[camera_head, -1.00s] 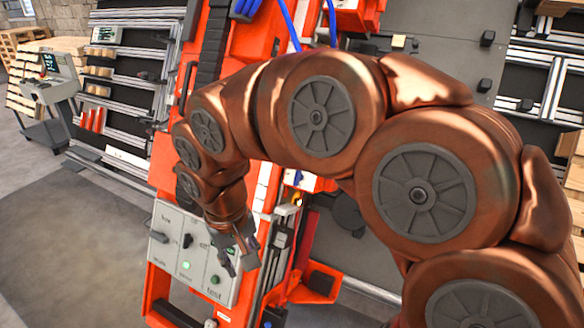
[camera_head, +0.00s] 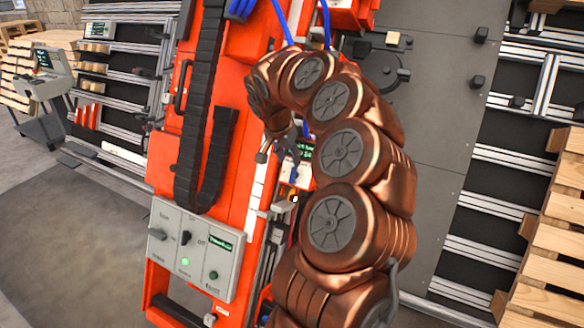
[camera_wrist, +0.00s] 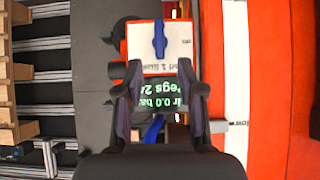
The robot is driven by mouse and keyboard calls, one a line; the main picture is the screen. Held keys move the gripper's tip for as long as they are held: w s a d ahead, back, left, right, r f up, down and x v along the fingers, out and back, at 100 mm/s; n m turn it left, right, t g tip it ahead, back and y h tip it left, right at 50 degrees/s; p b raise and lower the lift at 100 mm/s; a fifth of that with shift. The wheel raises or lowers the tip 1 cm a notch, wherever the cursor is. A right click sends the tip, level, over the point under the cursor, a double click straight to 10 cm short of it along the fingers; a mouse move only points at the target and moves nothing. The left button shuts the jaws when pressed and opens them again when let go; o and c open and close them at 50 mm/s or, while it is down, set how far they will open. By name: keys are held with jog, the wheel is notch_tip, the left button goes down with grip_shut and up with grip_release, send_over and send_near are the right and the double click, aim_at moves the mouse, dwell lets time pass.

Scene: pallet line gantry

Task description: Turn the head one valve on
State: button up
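The head one valve is a blue lever (camera_wrist: 160,40) on a white plate (camera_wrist: 178,58) whose label is partly legible and upside down in the wrist view. The lever stands along the picture's vertical. In the head view the white plate (camera_head: 303,176) sits just below the small display, partly beside my arm. My gripper (camera_wrist: 160,78) is open and empty, its two dark fingers apart on either side of the plate's lower edge. The lever lies beyond the fingertips, not between them. In the head view my gripper (camera_head: 274,150) is left of the display.
The display (camera_wrist: 160,98) reads air 0.0 bar. A second blue part (camera_wrist: 152,130) shows between the finger bases. A grey control box (camera_head: 195,252) with a lit green lamp is at the lower left. A black cable chain (camera_head: 200,110) runs down the red gantry.

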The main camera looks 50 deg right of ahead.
aim_at(292, 171)
jog(key=shift+p+x, duration=0.8)
jog(key=shift+x, duration=2.15)
jog(key=shift+c, duration=0.4)
grip_shut()
jog(key=shift+a, duration=0.1)
